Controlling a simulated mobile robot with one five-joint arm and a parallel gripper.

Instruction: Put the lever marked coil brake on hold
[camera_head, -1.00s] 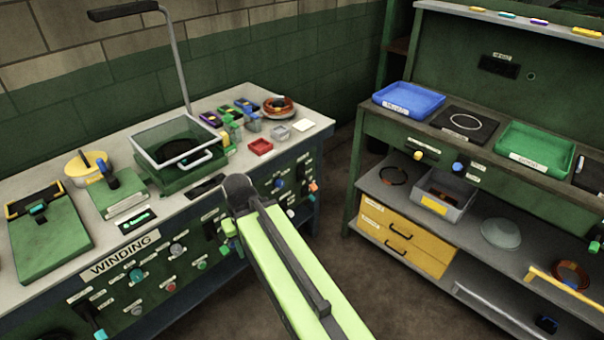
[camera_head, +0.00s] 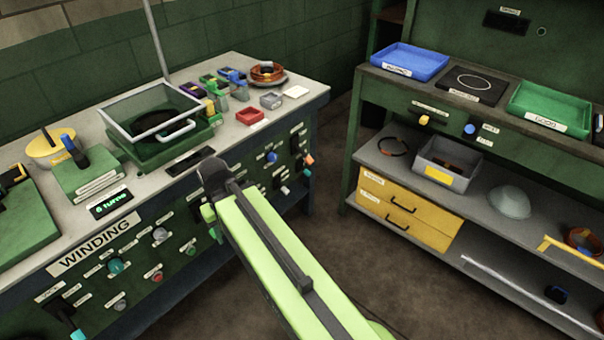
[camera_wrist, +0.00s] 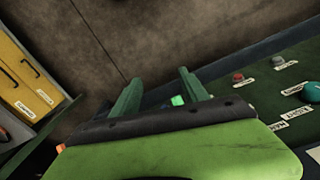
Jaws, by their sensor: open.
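The winding bench front carries several knobs and small levers with labels too small to read, so I cannot tell which lever is marked coil brake. A teal-handled lever (camera_head: 78,334) sits at the panel's lower left, partly cut off by the frame. Orange (camera_head: 309,159) and white (camera_head: 284,190) handles sit at the panel's right end. My gripper (camera_wrist: 159,75) is open and empty in the wrist view, its two green fingers apart beside the panel. In the head view my arm largely hides it. A teal knob (camera_wrist: 313,92) and a red button (camera_wrist: 238,77) show at the right there.
The WINDING bench (camera_head: 225,140) holds a framed clear guard (camera_head: 150,110), a blue-handled lever on a green box (camera_head: 75,155) and small parts. Shelving (camera_head: 352,150) with trays and yellow drawers (camera_head: 405,212) stands at the right. The floor between is clear.

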